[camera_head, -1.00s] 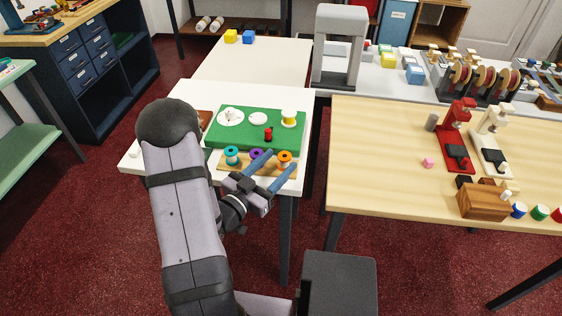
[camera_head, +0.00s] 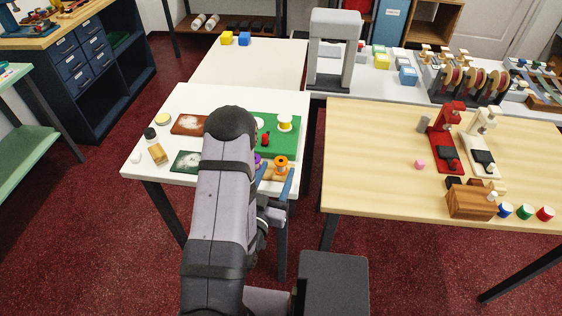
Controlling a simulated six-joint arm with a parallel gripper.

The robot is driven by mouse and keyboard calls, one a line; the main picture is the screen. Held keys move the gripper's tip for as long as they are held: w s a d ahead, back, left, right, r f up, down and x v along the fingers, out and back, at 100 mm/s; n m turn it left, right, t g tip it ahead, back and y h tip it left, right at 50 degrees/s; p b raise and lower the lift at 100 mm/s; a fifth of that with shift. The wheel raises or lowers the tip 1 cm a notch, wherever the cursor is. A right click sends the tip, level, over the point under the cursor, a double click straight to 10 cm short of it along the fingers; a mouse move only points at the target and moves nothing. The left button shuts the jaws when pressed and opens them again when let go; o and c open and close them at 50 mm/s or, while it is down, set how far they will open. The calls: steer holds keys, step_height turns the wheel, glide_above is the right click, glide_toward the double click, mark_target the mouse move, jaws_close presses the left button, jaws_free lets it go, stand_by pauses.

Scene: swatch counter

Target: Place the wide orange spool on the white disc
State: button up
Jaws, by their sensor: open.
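The board's left part is hidden behind my arm.
A white and yellow spool (camera_head: 285,122) and a red piece (camera_head: 265,140) stand on the board. A sliver of a purple spool (camera_head: 257,158) shows beside my arm.

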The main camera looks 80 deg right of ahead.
mark_target(279, 166)
steer(key=shift+s+d+r, duration=0.1)
steer(key=shift+s+d, duration=0.05)
steer(key=shift+d, duration=0.8)
steer(key=shift+s+d, duration=0.15)
steer(key=shift+d, duration=0.75)
steer(key=shift+s+d+p, duration=0.1)
steer(key=shift+d+p, duration=0.2)
steer(key=shift+d, duration=0.3)
steer(key=c, duration=1.2)
steer(key=shift+c, duration=0.2)
step_height(279, 166, up, 7)
steer(key=shift+r, duration=0.15)
steer(key=shift+r+p, duration=0.7)
steer(key=shift+r, duration=0.55)
steer(key=shift+r, duration=0.1)
